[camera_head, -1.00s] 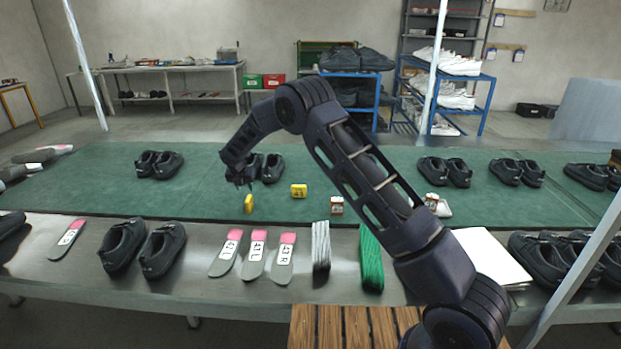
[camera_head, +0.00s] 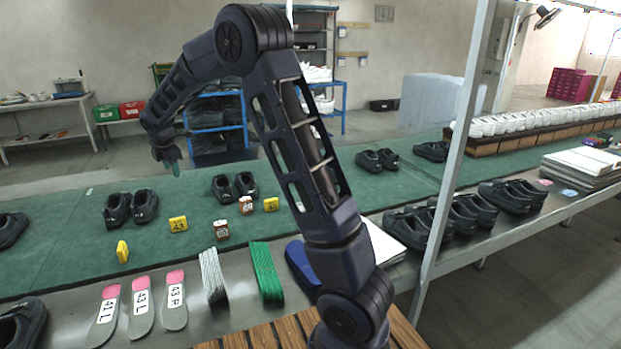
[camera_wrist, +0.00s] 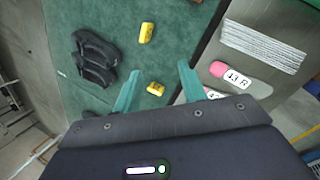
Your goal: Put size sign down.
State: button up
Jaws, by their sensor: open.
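Yellow size signs stand on the green mat: one at the left (camera_head: 122,251), turned at an angle, one with a printed number (camera_head: 178,223) in front of a pair of black shoes, and a third (camera_head: 271,204) farther right. My gripper (camera_head: 170,166) hangs above the mat, behind and clear of these signs. In the wrist view my gripper (camera_wrist: 159,71) is open with nothing between its fingers. That view shows one yellow sign (camera_wrist: 155,88) low in the gap, far below the fingers, and another (camera_wrist: 146,33) beyond the fingertips.
Black shoes (camera_head: 131,208) sit on the mat. Insoles (camera_head: 142,308), white laces (camera_head: 213,276) and green laces (camera_head: 266,271) lie on the metal front ledge. A metal post (camera_head: 455,150) rises at right.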

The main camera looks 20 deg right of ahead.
jog(key=s+d+r+m, duration=0.6)
jog(key=s+d, duration=0.3)
jog(key=d, duration=0.3)
jog(key=s+d+r+m, duration=0.6)
jog(key=s+d, duration=0.3)
jog(key=d, duration=0.3)
jog(key=s+d+f+m, duration=0.1)
jog(key=s+d+m, duration=0.4)
jog(key=s, duration=0.7)
jog(key=s+d+f+m, duration=0.2)
jog(key=s+d+m, duration=0.4)
jog(key=s, duration=0.6)
jog(key=shift+s+d+f+m, duration=0.2)
jog(key=shift+s+m, duration=0.1)
jog(key=shift+m, duration=0.4)
jog(key=shift+o, duration=0.4)
